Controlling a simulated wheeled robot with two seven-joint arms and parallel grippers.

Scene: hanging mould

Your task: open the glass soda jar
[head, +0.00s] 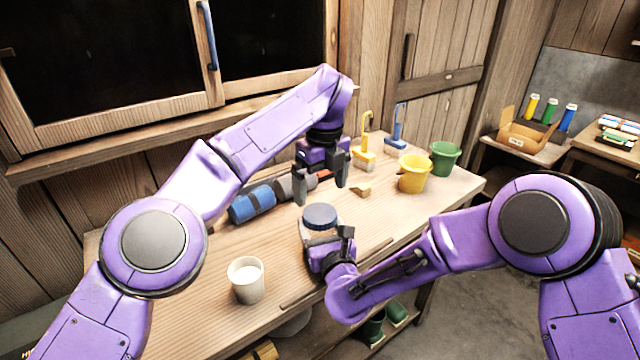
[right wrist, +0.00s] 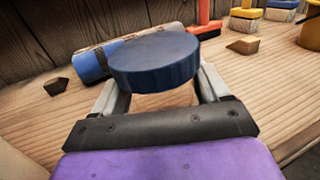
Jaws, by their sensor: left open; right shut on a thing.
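The glass soda jar stands on the wooden table with its dark blue lid (head: 320,215) on top. The lid also fills the middle of the right wrist view (right wrist: 154,62). My right gripper (head: 321,238) is shut on the jar's body below the lid, one finger on each side. Most of the glass is hidden by the gripper and lid. My left gripper (head: 321,190) is open and empty, pointing down just above the lid, with its fingers apart.
A white cup (head: 246,279) stands front left of the jar. A blue roll (head: 252,204) lies behind left. Yellow (head: 414,174) and green (head: 445,157) buckets and upright brushes (head: 364,153) stand at the back right. A small wooden block (head: 361,190) lies behind the jar.

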